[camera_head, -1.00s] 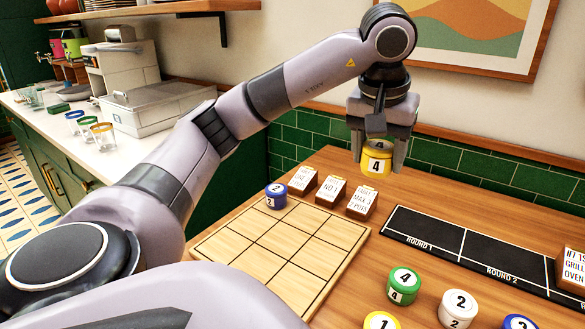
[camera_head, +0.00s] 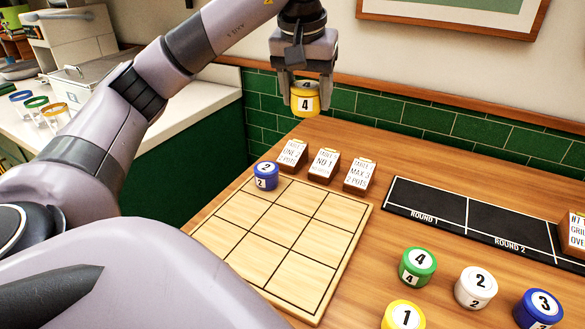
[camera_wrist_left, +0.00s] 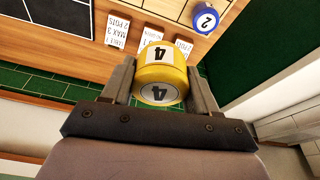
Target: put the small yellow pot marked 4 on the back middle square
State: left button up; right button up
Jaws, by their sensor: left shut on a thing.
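The small yellow pot marked 4 (camera_head: 305,98) is held upright between the fingers of my left gripper (camera_head: 304,95), above the back edge of the table. In the left wrist view the yellow pot (camera_wrist_left: 160,70) sits between both fingers. The wooden board (camera_head: 235,250) lies on the table, marked into squares. A blue pot marked 2 (camera_head: 265,176) stands on its back left square. The back middle square (camera_head: 296,193) is bare. My left gripper is behind and above the board's back edge. My right gripper is not in view.
Three small cards on wooden blocks (camera_head: 325,166) stand just behind the board. A black mat (camera_head: 468,222) marked Round 1 and Round 2 lies to the right. Green (camera_head: 417,267), white (camera_head: 478,288), yellow (camera_head: 403,316) and blue (camera_head: 538,309) pots stand at the front right.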

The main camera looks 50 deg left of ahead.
pick_arm(q)
jog(key=shift+a+f, duration=0.1)
jog(key=shift+a, duration=0.05)
jog(key=b, duration=0.5)
send_over(304, 195)
notch_tip(304, 195, down, 10)
jog(key=r, duration=0.1)
jog(key=f, duration=0.3)
jog(key=s+f, duration=0.1)
jog(key=f, duration=0.1)
jog(key=shift+f, duration=2.85)
jog(key=shift+f, duration=0.15)
jog(key=o, duration=1.1)
jog(key=shift+o, duration=0.2)
